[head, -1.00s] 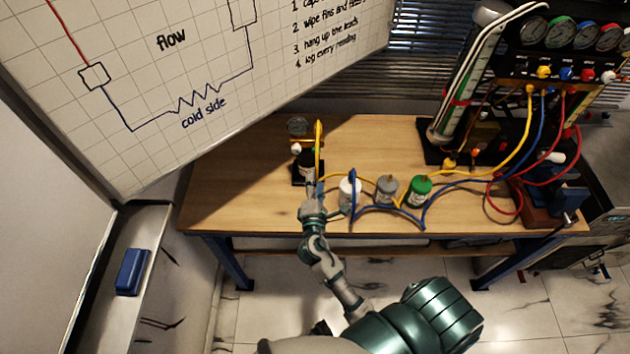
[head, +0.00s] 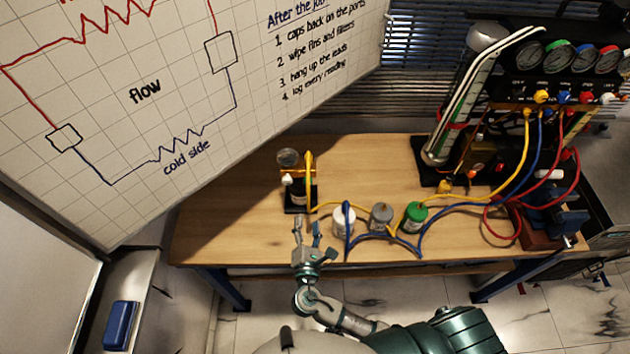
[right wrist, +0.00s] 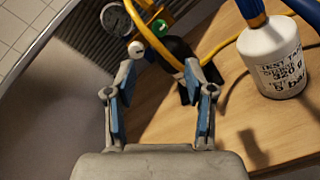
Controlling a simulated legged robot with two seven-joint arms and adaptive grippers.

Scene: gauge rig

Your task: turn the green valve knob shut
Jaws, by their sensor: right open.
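A small green part, which looks like the green valve knob (right wrist: 161,27), shows in the right wrist view beside a yellow hose, on a small dark bottle rig. The rig (head: 298,196) stands near the left of the bench in the head view, where I cannot make out the green part. A round gauge (right wrist: 117,18) and a white knob (right wrist: 136,49) are on the same rig. My right gripper (head: 307,229) is open and empty, in front of the rig. In the right wrist view its fingers (right wrist: 160,84) point toward the rig, apart from the green part. My left gripper is not in view.
A white canister (head: 343,219), a grey one (head: 381,216) and a green-topped one (head: 415,216) stand right of the rig among yellow and blue hoses. A gauge panel (head: 560,75) stands at the right. The bench (head: 235,230) is bare left of the rig.

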